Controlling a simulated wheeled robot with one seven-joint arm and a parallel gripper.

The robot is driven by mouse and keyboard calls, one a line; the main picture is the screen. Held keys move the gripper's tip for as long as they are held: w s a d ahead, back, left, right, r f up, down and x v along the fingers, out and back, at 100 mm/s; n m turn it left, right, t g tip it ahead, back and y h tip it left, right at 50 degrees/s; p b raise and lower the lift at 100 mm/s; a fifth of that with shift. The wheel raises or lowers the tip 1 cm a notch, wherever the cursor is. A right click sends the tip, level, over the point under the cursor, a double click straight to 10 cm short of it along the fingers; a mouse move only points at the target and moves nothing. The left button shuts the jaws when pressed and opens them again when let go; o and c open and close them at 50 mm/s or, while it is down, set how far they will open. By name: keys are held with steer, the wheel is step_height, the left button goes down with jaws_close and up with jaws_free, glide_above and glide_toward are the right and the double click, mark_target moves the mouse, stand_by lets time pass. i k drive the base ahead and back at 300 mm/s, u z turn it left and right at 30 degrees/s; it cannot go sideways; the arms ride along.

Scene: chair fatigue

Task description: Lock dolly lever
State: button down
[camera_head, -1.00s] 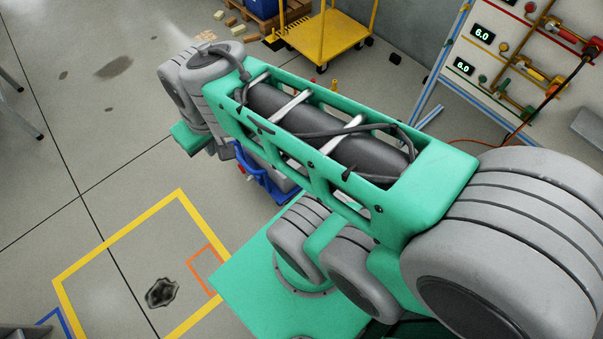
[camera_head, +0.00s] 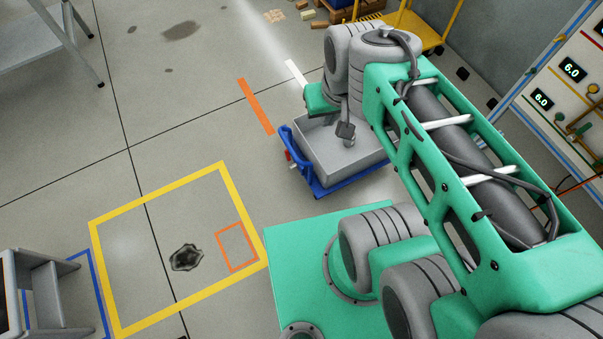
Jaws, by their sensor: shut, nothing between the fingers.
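The blue dolly (camera_head: 335,186) stands on the floor beyond my green base, with a grey box (camera_head: 325,152) on it. A small red part (camera_head: 288,155) shows at its left side, near the blue upright part. It may be the lever, but it is too small to tell its position. My arm reaches out over the dolly from the right. The wrist and forearm hide the dolly's far right side.
A yellow square (camera_head: 157,189) with a smaller orange one is marked on the floor at left, around a dark stain (camera_head: 186,257). A yellow cart (camera_head: 425,27) and bricks lie at the back. A grey stool-like object (camera_head: 40,295) stands at lower left. The middle floor is clear.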

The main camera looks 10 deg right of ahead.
mark_target(289, 158)
steer(key=u, duration=0.4)
steer(key=k, duration=0.55)
steer(key=u, duration=1.3)
steer(key=i, duration=1.45)
steer(key=z, duration=0.3)
